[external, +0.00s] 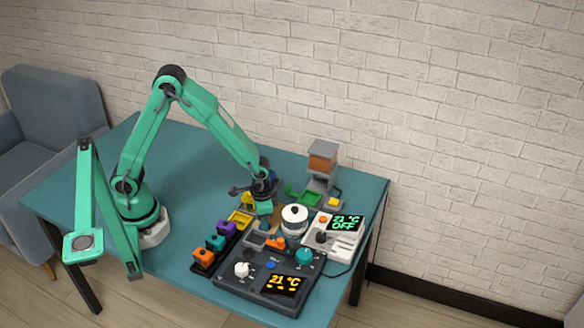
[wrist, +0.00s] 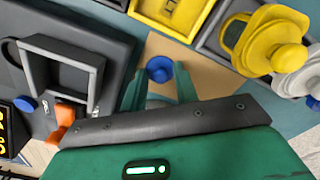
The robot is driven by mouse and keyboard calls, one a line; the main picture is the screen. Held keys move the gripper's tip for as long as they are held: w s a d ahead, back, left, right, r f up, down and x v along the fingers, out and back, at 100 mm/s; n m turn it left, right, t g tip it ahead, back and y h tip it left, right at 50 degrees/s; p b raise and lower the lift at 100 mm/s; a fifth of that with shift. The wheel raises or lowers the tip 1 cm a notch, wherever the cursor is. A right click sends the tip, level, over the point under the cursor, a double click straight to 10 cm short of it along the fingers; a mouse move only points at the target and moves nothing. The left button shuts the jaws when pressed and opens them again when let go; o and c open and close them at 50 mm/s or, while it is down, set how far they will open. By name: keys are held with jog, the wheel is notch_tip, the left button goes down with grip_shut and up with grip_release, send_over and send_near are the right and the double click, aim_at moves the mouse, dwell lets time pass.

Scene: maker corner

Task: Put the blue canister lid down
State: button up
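The blue canister lid (wrist: 160,68) is a small round blue piece in the wrist view, seen against a tan board (wrist: 205,76). It lies between the tips of my gripper's two green fingers (wrist: 160,82). In the external view my gripper (external: 265,208) points down low over the table, between the yellow trays and the white pot. The lid cannot be made out there, as the gripper hides that spot.
A yellow lidded canister (wrist: 262,42) stands close on the right in the wrist view, near a yellow tray (wrist: 180,14). A grey tray (wrist: 62,73) is on the left. A white pot (external: 294,220), a dark control panel (external: 240,291) and colored blocks (external: 204,258) crowd the table.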

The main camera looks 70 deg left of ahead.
jog(key=shift+o, duration=0.5)
jog(key=shift+r, duration=0.1)
notch_tip(320, 180, up, 12)
dwell(0.5)
jog(key=shift+r, duration=0.1)
dwell(0.4)
jog(key=s+a+r+n+t, duration=0.1)
jog(key=s+a+r+t, duration=0.4)
jog(key=s+a+r, duration=0.6)
jog(key=s, duration=0.3)
jog(key=shift+s+a+r+t, duration=0.15)
jog(key=shift+a+r+t, duration=0.05)
jog(key=shift+r+t, duration=0.15)
